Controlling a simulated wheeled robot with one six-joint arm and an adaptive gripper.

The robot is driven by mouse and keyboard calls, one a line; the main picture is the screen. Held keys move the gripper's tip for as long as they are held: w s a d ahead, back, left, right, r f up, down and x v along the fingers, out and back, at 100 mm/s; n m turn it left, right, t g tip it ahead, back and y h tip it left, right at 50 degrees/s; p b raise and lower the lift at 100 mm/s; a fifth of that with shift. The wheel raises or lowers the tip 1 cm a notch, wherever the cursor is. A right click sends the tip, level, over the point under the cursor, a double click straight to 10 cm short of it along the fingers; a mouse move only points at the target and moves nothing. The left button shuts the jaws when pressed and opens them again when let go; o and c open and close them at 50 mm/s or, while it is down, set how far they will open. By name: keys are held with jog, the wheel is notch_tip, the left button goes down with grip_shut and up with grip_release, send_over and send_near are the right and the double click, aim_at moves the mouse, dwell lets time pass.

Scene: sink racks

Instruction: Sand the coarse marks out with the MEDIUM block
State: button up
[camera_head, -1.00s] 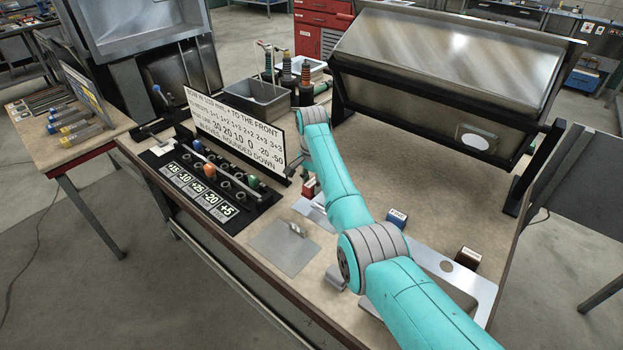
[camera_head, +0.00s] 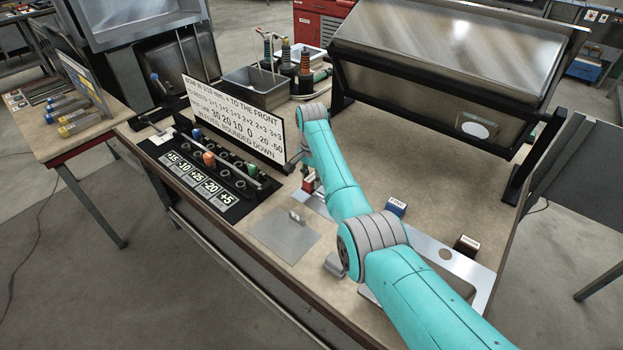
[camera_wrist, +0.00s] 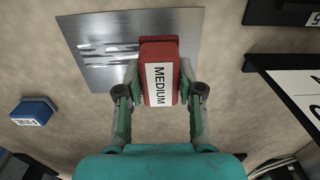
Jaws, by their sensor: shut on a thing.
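My gripper (camera_wrist: 160,88) is shut on the red block (camera_wrist: 171,52), whose white label reads MEDIUM. In the head view, the red block (camera_head: 309,183) shows just below my gripper (camera_head: 307,168). In the wrist view, a grey metal plate (camera_wrist: 90,75) lies under the block's far end, with a patch of dark coarse marks (camera_wrist: 105,52) left of the block. I cannot tell whether the block touches the plate. In the head view my arm hides most of this plate (camera_head: 318,204). A blue block (camera_wrist: 35,111) labelled FINE stands apart on the bench.
The black tool rack (camera_head: 240,205) and sign board (camera_head: 232,120) stand left. The blue block (camera_head: 396,207) and a dark brown block (camera_head: 467,244) stand right. A large sink panel (camera_head: 450,55) rises behind.

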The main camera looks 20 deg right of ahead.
jog(key=shift+s+f, duration=0.1)
jog(key=shift+f, duration=0.9)
dwell(0.3)
jog(key=shift+s+d+r, duration=0.1)
jog(key=shift+s+d, duration=0.95)
jog(key=shift+s, duration=0.3)
jog(key=shift+s+d+f, duration=0.15)
jog(key=shift+s+d, duration=0.55)
jog(key=shift+s, duration=0.25)
jog(key=shift+s+d+f, duration=0.1)
jog(key=shift+s+d, duration=0.6)
jog(key=shift+s, duration=0.25)
jog(key=shift+s+d+r, duration=0.2)
jog(key=shift+s+d, duration=0.55)
jog(key=shift+s, duration=0.3)
jog(key=shift+w+a+f, duration=0.1)
jog(key=shift+w+a, duration=0.95)
jog(key=shift+w, duration=0.4)
jog(key=shift+w+a+r, duration=0.1)
jog(key=shift+w+a, duration=1)
jog(key=shift+w, duration=0.35)
jog(key=shift+w+a+f, duration=0.1)
jog(key=shift+w+a, duration=0.95)
jog(key=shift+w, duration=0.4)
jog(key=shift+r, duration=3.05)
